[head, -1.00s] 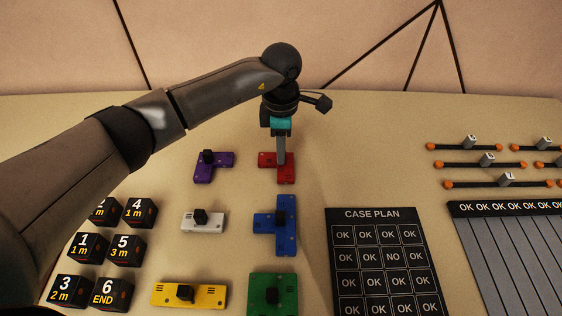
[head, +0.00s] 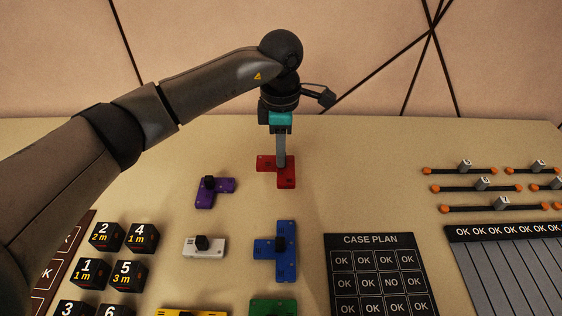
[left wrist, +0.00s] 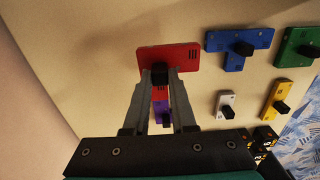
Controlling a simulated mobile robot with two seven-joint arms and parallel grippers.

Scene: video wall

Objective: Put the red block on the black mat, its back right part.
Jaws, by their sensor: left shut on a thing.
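The red block (head: 286,181) is a flat piece with a stepped outline. My left gripper (head: 281,162) points down and is shut on its small black knob. The block looks raised a little above the table. In the left wrist view the red block (left wrist: 180,53) sits across the two fingertips (left wrist: 160,72), with the purple block (left wrist: 160,97) seen between the fingers. A black board headed CASE PLAN (head: 372,239) lies at the front right of the head view. I cannot tell a plain black mat in these frames. My right gripper is not in view.
Purple (head: 225,186), white (head: 217,247), blue (head: 287,265), yellow and green blocks lie near the red one. Numbered black cubes (head: 104,237) stand at the left. Orange-ended bars (head: 470,188) and a striped board lie at the right. The table between is clear.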

